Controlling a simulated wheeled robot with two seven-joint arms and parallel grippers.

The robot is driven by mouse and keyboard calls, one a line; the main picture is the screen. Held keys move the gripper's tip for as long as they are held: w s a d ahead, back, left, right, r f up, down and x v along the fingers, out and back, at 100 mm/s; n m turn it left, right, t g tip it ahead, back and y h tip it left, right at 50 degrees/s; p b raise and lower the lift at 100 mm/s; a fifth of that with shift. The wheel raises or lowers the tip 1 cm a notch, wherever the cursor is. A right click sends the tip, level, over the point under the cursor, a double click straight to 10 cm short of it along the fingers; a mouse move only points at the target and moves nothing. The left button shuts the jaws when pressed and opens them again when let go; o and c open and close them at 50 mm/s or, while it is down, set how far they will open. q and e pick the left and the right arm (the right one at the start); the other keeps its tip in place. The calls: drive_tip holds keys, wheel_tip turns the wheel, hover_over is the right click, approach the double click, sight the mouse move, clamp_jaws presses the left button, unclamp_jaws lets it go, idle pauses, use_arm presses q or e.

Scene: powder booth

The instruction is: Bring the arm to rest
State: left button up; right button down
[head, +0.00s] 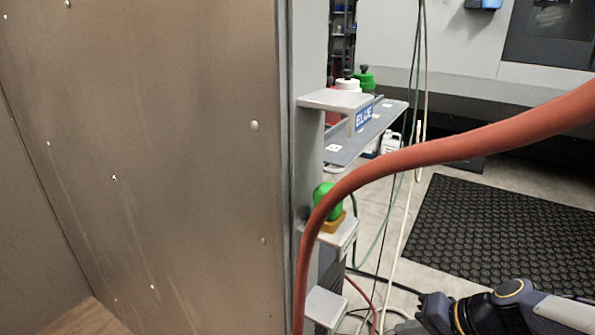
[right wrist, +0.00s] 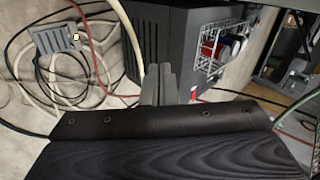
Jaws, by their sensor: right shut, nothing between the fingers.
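My right gripper (head: 432,312) is low at the bottom right of the head view, its arm reaching in from the right edge. In the right wrist view its two grey fingers (right wrist: 158,84) are together with nothing between them. My left gripper is in neither view.
A thick red hose (head: 450,143) arches across the head view. A metal booth wall (head: 150,150) fills the left. Grey brackets, one labelled BLUE (head: 335,100) and one holding a green-topped item (head: 328,202), stick out beside it. Cables (right wrist: 80,70) and a wire basket (right wrist: 218,50) lie beyond the fingers.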

drive_tip(key=s+r+n+t+h, duration=0.1)
drive_tip(key=s+r+n+h, duration=0.2)
drive_tip(key=s, duration=1.2)
wheel_tip(320, 180, up, 36)
drive_tip(key=p, duration=3.6)
drive_tip(key=shift+s+a+r+n, duration=0.2)
drive_tip(key=shift+a+n, duration=0.1)
